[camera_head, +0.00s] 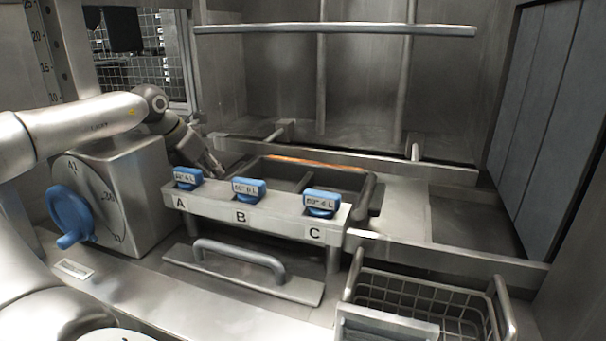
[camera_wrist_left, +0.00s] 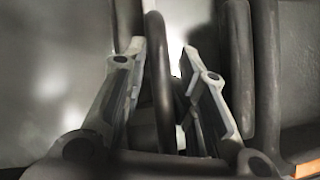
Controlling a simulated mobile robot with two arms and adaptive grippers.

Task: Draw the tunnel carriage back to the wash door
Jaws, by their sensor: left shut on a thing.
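The tunnel carriage (camera_head: 369,190) is a dark, open tray with an orange strip on its far rim, behind a shelf with letters A, B and C. My left gripper (camera_head: 214,168) reaches down at the carriage's left end. In the left wrist view, my left gripper (camera_wrist_left: 163,50) has its fingers on either side of a dark curved bar (camera_wrist_left: 158,70) and is shut on it. The bar looks like the carriage's handle. The carriage's front is partly hidden by the shelf. I cannot tell which part is the wash door. My right gripper is not in view.
The lettered shelf (camera_head: 270,215) holds blue labelled blocks. A dial box (camera_head: 125,195) with a blue handwheel (camera_head: 70,215) stands at left. A wire basket (camera_head: 410,295) is front right. Grey vertical panels (camera_head: 550,110) close the right side. A plate (camera_head: 245,275) with a bar handle lies in front.

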